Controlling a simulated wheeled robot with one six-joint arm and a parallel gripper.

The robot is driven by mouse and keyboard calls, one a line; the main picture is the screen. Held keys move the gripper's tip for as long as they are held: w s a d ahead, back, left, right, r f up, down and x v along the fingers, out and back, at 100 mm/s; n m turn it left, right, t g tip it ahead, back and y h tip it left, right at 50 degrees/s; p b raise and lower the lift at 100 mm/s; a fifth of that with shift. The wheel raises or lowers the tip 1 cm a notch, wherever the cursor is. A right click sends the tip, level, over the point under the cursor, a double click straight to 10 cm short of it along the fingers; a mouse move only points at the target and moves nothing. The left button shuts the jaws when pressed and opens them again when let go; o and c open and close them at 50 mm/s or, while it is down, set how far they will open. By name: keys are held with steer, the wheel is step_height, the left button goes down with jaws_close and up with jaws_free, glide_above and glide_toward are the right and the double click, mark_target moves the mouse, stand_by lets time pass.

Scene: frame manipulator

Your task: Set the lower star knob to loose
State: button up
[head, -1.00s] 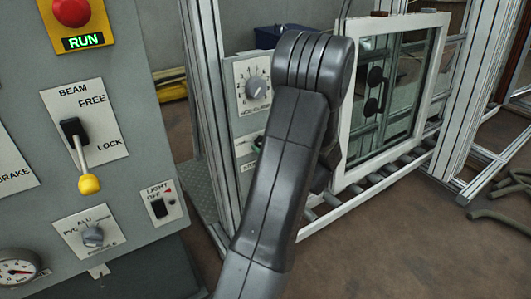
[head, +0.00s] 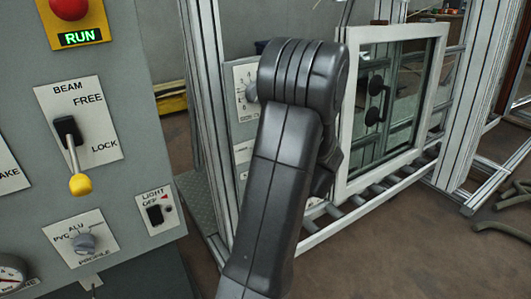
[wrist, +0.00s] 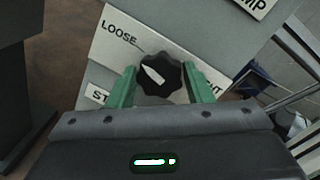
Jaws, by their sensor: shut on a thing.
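The black star knob (wrist: 160,75) shows in the wrist view on a pale plate (wrist: 97,62) with a LOOSE label at its upper left. The knob's white pointer is tilted to the upper left, roughly toward the LOOSE mark. Other labels at the plate's lower left and right are partly hidden by my fingers. My gripper (wrist: 160,86) has its green fingers on either side of the knob, shut on it. In the head view my arm hides the gripper and the knob.
In the head view a grey control panel (head: 125,190) with a yellow-tipped lever (head: 77,165) stands close at the left. A white window frame (head: 345,130) on rollers stands right of my arm. Metal posts flank it.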

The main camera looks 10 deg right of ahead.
steer(key=o, duration=1)
steer(key=p+v, duration=0.2)
steer(key=v, duration=1.2)
steer(key=shift+w+a, duration=0.1)
steer(key=b+x, duration=0.2)
steer(key=x, duration=1.1)
steer(key=shift+w, duration=0.35)
steer(key=shift+a, duration=0.1)
